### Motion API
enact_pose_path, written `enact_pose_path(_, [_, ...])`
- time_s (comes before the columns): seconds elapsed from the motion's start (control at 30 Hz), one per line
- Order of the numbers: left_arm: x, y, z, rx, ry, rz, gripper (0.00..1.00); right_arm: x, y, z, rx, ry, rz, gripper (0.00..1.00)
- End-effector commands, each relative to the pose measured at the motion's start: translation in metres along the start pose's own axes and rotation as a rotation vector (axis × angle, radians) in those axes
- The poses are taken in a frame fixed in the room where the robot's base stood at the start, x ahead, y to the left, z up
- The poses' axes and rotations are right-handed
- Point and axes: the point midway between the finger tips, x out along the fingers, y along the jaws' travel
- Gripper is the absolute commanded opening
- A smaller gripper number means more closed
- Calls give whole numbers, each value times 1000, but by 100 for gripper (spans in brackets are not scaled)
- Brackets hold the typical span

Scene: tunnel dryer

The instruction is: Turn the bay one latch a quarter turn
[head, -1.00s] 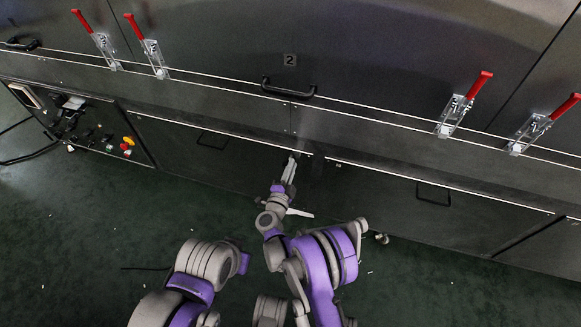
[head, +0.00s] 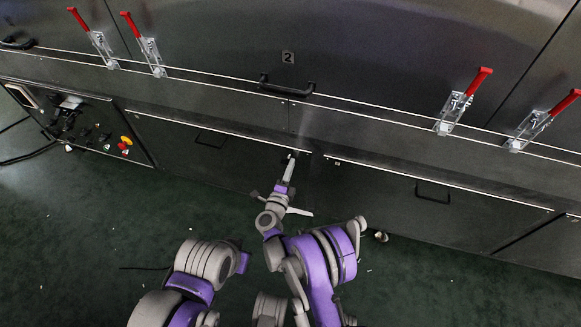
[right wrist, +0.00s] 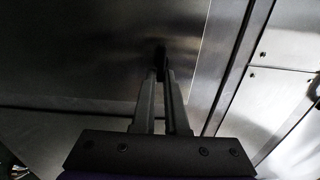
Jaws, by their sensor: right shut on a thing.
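My right gripper (head: 291,156) reaches the upper right corner of a dark lower panel (head: 215,165), below the long white edge line. It is shut on a small dark latch (right wrist: 161,58), which shows between the fingertips in the right wrist view, where the gripper also appears (right wrist: 162,72). The fingers hide most of the latch, so its exact angle cannot be told. No bay one label is readable at this panel. Parts of my left arm show at the bottom of the head view, but its gripper is not in view.
Red-handled clamps (head: 456,103) stand along the upper doors. A black bar handle (head: 287,88) sits below the number 2 plate (head: 288,57). A control panel (head: 85,125) with a red and yellow button is at left. The green floor is mostly open.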

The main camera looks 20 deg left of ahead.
Motion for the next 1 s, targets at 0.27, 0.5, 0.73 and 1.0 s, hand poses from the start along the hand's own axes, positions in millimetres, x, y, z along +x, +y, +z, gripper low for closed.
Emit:
enact_pose_path(0.27, [0,0,0,0,0,0,0,0,0,1,1,-2,1,0])
enact_pose_path(0.5, [0,0,0,0,0,0,0,0,0,0,0,-1,0,41])
enact_pose_path(0.73, [0,0,0,0,0,0,0,-1,0,0,0,-1,0,41])
enact_pose_path(1.0, [-8,0,-1,0,0,0,0,-39,-1,2,1,-3,0,41])
